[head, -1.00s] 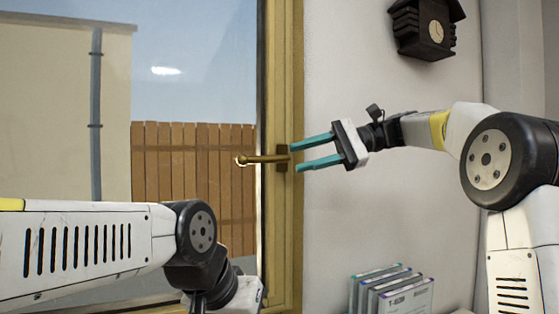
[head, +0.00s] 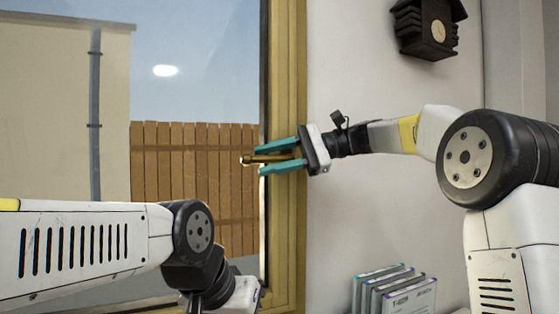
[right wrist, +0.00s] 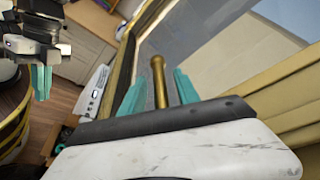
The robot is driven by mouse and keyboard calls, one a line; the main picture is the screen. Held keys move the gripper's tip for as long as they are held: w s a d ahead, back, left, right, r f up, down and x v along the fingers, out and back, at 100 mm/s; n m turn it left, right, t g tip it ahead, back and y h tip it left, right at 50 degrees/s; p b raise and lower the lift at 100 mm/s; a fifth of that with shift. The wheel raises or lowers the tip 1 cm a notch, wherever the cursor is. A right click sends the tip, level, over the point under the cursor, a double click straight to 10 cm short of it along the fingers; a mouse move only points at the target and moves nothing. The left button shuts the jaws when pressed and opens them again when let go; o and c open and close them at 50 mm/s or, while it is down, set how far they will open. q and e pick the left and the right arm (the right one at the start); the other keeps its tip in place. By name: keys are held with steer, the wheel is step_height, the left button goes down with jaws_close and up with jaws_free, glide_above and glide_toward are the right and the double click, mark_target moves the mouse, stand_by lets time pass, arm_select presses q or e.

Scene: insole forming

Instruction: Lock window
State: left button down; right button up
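The brass window handle (head: 254,159) lies level on the window frame (head: 288,225), its free end pointing left in the head view. My right gripper (head: 261,160) has come in from the right, with one teal finger above the handle and one below. In the right wrist view the handle (right wrist: 158,78) stands between the two fingers with gaps on both sides, so the gripper is open around it. The handle's base is hidden behind the gripper. My left gripper (right wrist: 41,82) shows small at the upper left of the right wrist view, its fingers close together; its opening is unclear.
A dark wall clock (head: 430,28) hangs at the upper right. Several upright cases (head: 395,290) stand below my right arm. A wooden fence (head: 190,185) shows through the glass. The wall between clock and cases is bare.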

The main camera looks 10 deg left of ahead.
jaws_close()
stand_by(1.5)
